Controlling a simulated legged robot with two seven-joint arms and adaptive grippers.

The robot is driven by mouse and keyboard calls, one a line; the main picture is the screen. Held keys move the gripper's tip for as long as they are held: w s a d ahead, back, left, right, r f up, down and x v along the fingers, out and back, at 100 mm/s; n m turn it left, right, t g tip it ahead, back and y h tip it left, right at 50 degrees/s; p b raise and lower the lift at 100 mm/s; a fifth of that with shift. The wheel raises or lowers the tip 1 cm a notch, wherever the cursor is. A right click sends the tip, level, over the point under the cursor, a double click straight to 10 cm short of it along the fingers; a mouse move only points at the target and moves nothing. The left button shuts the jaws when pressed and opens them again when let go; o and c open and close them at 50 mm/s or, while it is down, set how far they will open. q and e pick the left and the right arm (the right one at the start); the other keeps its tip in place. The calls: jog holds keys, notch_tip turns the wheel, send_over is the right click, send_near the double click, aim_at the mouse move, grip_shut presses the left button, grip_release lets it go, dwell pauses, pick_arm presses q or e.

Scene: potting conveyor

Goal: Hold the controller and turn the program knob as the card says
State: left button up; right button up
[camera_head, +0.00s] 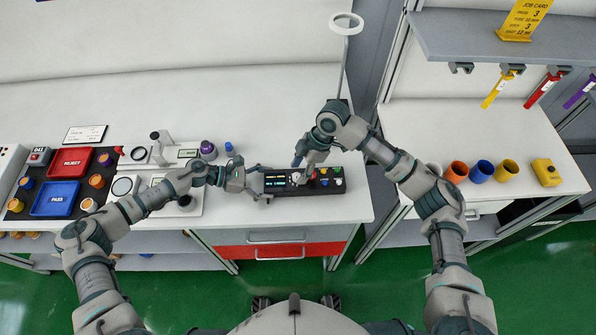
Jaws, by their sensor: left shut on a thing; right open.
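The controller (324,187) is a dark box near the front edge of the white bench, with a lit display (275,182) at its left and coloured buttons at its right. My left gripper (262,185) is shut on the controller's left end. My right gripper (302,176) is open, pointing down over the middle of the controller. The program knob is hard to make out; the fingers partly cover that area, and I cannot tell whether they touch it. The yellow job card (524,18) stands on the upper right shelf; its small print is only partly readable and includes a 3.
Red REJECT (70,161) and blue PASS (54,198) trays lie at the left. Small instruments (139,153) stand beside my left arm. Coloured cups (481,171) and a yellow block (546,172) stand on the right bench. The bench behind the controller is mostly clear.

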jog(key=shift+x, duration=0.9)
grip_shut()
jog(key=shift+m, duration=0.3)
jog(key=m+t, duration=0.1)
jog(key=m, duration=0.1)
jog(key=shift+m, duration=0.3)
pick_arm(q)
jog(key=shift+s, duration=0.1)
pick_arm(e)
jog(key=shift+s+m+t, duration=0.1)
jog(key=shift+m+t, duration=0.8)
jog(key=shift+m, duration=0.9)
